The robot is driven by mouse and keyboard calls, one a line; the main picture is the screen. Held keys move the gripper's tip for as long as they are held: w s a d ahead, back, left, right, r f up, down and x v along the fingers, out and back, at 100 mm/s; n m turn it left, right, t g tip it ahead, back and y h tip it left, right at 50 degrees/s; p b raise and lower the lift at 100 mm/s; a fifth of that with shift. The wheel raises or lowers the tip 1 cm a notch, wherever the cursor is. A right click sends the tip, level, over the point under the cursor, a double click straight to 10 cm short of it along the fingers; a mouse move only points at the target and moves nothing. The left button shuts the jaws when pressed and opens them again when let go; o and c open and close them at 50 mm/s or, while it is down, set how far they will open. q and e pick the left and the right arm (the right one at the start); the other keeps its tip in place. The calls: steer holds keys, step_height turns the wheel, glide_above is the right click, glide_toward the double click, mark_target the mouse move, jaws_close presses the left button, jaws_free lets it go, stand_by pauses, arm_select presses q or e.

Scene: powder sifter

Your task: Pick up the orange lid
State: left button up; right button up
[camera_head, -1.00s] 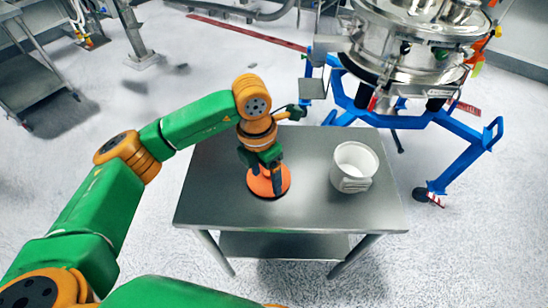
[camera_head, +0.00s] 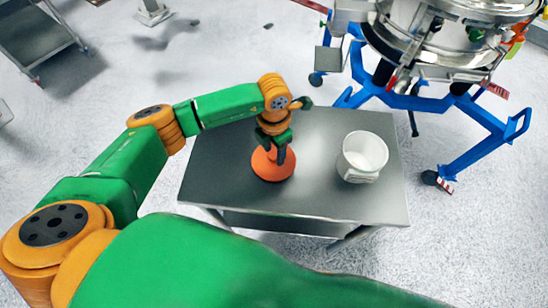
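The orange lid (camera_head: 265,170) is a round orange disc at the left middle of the metal table (camera_head: 225,180). My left gripper (camera_head: 281,158) points down at the lid from above, its dark fingers overlapping the lid's centre and right side. Whether the fingers are parted or closed on the lid is too small to see. I cannot tell whether the lid touches the table or is slightly lifted. My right gripper is not in view.
A white bucket (camera_head: 362,155) stands on the table to the right of the lid, with bare tabletop between them. A steel sifter (camera_head: 425,45) on a blue wheeled frame (camera_head: 470,105) stands behind and right. A grey cart (camera_head: 38,38) is at upper left.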

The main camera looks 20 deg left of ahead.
arm_select(q)
steer(key=shift+s+r, duration=0.1)
steer(key=shift+s, duration=0.05)
jaws_close()
